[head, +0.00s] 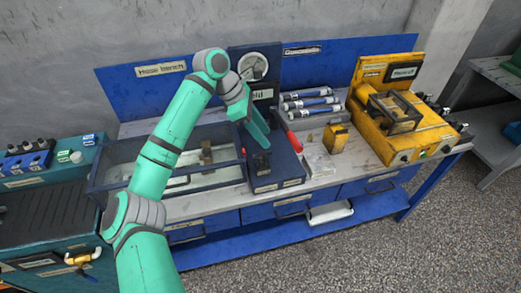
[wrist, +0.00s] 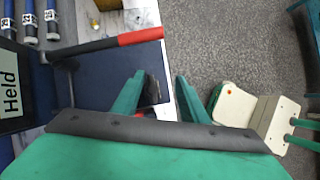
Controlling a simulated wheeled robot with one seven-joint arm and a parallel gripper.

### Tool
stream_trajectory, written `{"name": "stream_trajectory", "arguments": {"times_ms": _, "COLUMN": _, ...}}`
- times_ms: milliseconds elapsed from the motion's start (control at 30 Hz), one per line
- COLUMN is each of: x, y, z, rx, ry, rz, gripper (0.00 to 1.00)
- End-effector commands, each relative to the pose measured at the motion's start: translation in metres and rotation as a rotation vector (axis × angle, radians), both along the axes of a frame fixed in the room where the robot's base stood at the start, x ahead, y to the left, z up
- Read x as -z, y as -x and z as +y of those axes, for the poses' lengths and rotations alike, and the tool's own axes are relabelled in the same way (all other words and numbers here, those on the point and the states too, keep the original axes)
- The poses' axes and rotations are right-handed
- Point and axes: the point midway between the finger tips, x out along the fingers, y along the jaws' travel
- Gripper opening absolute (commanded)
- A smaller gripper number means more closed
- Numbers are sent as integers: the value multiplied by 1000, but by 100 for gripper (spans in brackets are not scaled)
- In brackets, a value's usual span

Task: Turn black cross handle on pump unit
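I cannot make out a black cross handle clearly in either view. A teal unit (head: 60,220) with a yellow-handled valve (head: 82,258) stands at the left in the head view; I cannot tell whether it is the pump unit. My gripper (head: 258,135) is over the dark blue block with a dial (head: 275,172), well to the right of the teal unit. In the wrist view my gripper (wrist: 161,80) has its two fingers apart with nothing held between them. A black lever with a red grip (wrist: 140,37) lies beyond the left finger, apart from it.
A clear-walled tank (head: 110,178) sits on the bench left of the block. A yellow machine (head: 400,125) stands at the right. The red grip (head: 294,141) rises beside the block. Floor (head: 400,250) in front is clear.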

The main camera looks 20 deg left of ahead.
Motion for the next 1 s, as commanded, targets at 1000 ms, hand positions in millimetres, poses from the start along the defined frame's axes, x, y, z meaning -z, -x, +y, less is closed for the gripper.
{"name": "stream_trajectory", "arguments": {"times_ms": 1000, "x": 83, "y": -6, "z": 9, "rx": -26, "ry": -124, "rz": 26, "gripper": 40}}
